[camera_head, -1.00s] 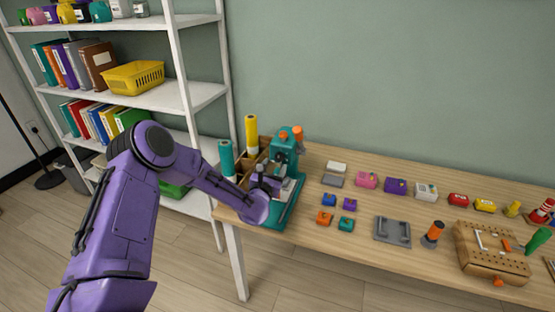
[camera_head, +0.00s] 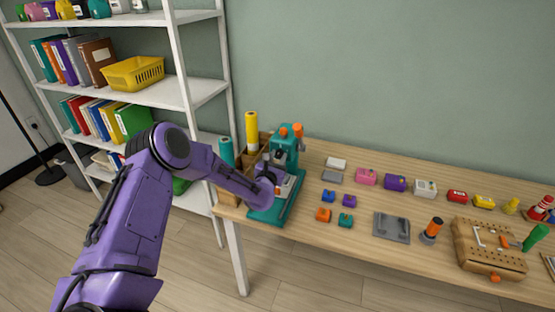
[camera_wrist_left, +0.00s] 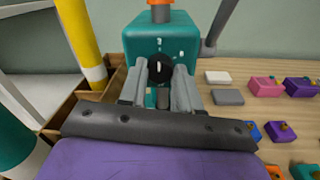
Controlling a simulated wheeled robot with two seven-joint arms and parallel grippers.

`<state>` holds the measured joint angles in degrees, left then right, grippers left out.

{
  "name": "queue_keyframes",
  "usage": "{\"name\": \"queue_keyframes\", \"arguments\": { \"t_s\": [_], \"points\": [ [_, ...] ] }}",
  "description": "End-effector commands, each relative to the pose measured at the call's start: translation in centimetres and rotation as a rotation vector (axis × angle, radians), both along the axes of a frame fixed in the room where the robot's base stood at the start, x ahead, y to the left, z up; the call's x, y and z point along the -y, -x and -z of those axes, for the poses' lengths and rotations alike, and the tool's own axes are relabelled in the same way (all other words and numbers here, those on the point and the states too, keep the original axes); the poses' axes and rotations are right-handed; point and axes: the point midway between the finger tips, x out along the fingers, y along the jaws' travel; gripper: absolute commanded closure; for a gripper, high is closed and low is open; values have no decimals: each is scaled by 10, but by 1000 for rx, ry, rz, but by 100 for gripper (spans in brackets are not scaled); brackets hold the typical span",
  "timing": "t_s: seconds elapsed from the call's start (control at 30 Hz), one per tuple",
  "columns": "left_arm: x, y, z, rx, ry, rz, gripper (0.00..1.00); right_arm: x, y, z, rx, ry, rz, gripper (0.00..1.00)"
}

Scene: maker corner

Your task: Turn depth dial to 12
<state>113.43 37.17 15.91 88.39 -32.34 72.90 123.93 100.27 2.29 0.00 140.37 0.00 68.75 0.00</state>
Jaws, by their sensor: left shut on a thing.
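The teal machine (camera_head: 288,140) stands at the left end of the workbench; its teal head also fills the upper middle of the left wrist view (camera_wrist_left: 170,36). The black round depth dial (camera_wrist_left: 160,69) with a white pointer line is on the head's front face, with small white marks around it. The pointer looks about upright; no numbers are readable. My left gripper (camera_wrist_left: 160,82) has its two grey fingers on either side of the dial, shut on it. In the head view my left gripper (camera_head: 270,170) is at the machine's front, partly hidden by my arm. My right gripper is not in view.
A wooden box (camera_wrist_left: 85,108) with yellow and teal rolls stands left of the machine. Several coloured blocks, a grey tray (camera_head: 392,228) and a wooden pegboard block (camera_head: 480,250) lie to the right. A white shelf (camera_head: 190,92) stands behind at left.

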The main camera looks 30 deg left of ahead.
Motion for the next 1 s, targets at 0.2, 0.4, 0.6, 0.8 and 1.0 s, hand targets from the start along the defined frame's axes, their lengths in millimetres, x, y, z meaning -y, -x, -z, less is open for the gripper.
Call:
{"name": "queue_keyframes", "arguments": {
  "t_s": [0.2,0.4,0.6,0.8,1.0],
  "points": [
    [0,0,3,-20,-84,-1,98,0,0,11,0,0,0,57],
    [0,0,5,-56,-236,-1,98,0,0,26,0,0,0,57],
    [0,0,5,-102,-421,-1,98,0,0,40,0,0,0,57],
    [0,0,5,-147,-607,0,98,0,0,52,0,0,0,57],
    [0,1,5,-191,-792,1,98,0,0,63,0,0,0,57]
  ]
}}
